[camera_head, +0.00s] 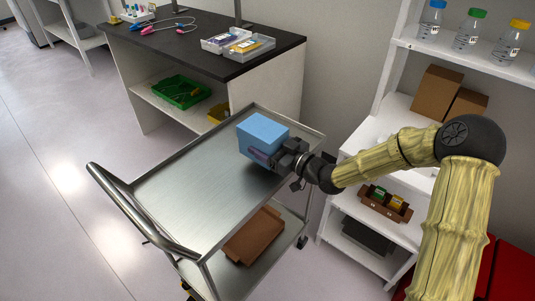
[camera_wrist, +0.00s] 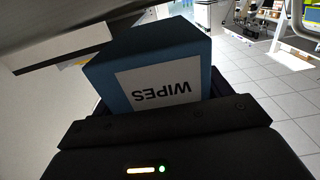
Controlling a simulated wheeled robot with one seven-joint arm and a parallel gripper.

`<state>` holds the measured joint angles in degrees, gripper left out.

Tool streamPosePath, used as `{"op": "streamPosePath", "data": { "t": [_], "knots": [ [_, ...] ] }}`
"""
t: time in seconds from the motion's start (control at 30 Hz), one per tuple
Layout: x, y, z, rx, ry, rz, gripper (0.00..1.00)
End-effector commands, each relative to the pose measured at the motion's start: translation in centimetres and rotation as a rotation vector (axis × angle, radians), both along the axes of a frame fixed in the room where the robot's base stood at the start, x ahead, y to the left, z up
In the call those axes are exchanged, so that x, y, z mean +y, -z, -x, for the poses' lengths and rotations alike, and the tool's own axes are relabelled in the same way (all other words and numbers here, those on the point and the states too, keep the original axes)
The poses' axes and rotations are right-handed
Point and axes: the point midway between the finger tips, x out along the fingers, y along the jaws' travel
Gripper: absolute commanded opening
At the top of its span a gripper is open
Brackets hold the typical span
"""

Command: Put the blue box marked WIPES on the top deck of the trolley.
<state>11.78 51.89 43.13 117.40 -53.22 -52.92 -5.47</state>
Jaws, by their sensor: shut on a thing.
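The blue box (camera_head: 262,134) is at the far right part of the trolley's top deck (camera_head: 195,185) in the head view. I cannot tell whether it touches the deck or is held just above it. My gripper (camera_head: 284,160) is shut on the box from its right side. In the wrist view the blue box (camera_wrist: 150,68) fills the middle, with its white WIPES label upside down. The gripper's fingers (camera_wrist: 160,108) are mostly hidden behind the dark gripper body there. The rest of the top deck is bare metal with a raised rim.
A brown box (camera_head: 254,236) lies on the trolley's lower deck. The trolley's push handle (camera_head: 125,205) is at its left. A dark-topped bench (camera_head: 190,50) stands behind, with trays on it. White shelves (camera_head: 370,150) with bottles and cartons stand at right, close to my arm.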

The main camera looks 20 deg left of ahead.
Motion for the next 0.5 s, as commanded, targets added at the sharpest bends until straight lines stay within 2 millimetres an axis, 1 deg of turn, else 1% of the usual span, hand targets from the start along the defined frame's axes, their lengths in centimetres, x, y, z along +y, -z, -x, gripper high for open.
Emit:
{"op": "streamPosePath", "data": {
  "t": [0.07,0.3,0.37,0.5],
  "knots": [
    [0.0,0.2,0.0,0.001,0.000,0.000,0.36],
    [0.0,3.4,0.0,0.002,0.000,-0.001,0.36],
    [0.0,3.7,0.0,0.001,0.000,-0.001,0.36],
    [0.0,3.7,0.0,-0.001,0.000,-0.001,0.36]
  ]
}}
